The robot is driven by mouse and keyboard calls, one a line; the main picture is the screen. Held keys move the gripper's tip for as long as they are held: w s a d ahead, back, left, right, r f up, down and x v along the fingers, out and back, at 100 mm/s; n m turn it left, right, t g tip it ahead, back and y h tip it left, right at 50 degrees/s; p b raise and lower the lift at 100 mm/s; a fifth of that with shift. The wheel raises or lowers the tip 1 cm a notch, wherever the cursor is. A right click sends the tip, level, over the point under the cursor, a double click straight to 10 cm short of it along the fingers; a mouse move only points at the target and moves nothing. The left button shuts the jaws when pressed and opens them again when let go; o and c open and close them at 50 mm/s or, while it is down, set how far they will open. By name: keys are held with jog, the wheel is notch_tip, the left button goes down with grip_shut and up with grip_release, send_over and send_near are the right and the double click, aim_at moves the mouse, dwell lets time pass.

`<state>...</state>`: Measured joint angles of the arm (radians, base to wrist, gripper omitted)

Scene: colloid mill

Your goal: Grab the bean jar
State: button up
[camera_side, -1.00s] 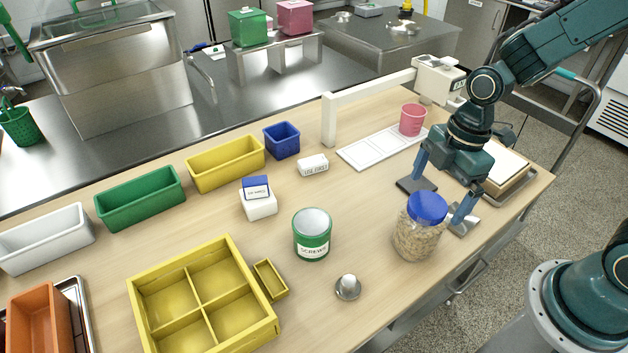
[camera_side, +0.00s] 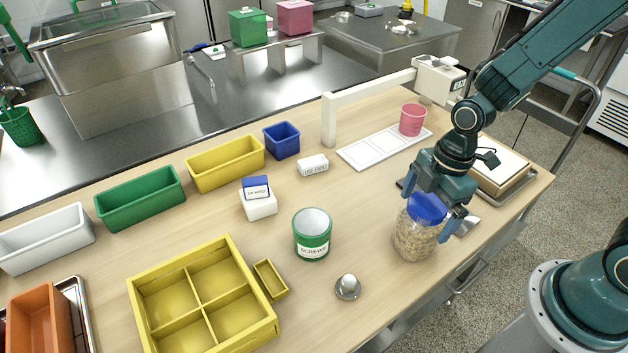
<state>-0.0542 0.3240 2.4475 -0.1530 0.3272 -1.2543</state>
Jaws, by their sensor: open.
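The bean jar (camera_side: 415,240) is a clear jar of pale beans with a blue lid (camera_side: 427,208). It stands upright on the wooden table near the right front edge. My gripper (camera_side: 428,212) is open, pointing down over the jar. One finger is on the left of the lid and the other on its right, at about lid height. The gripper body hides the back of the lid. I cannot tell whether the fingers touch the jar.
A green SCREWS can (camera_side: 312,236) and a small metal knob (camera_side: 348,287) stand left of the jar. A pink cup (camera_side: 412,120) and a white strip (camera_side: 372,152) lie behind. A yellow divided tray (camera_side: 272,332) is at front left. A box on a tray (camera_side: 503,168) is at right.

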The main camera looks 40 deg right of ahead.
jog(key=shift+a+f, duration=0.2)
jog(key=shift+f, duration=1)
jog(key=c, duration=1.4)
jog(key=shift+o, duration=0.2)
jog(key=shift+w+r, duration=0.1)
jog(key=shift+r, duration=0.2)
notch_tip(320, 180, up, 20)
jog(key=shift+f, duration=0.2)
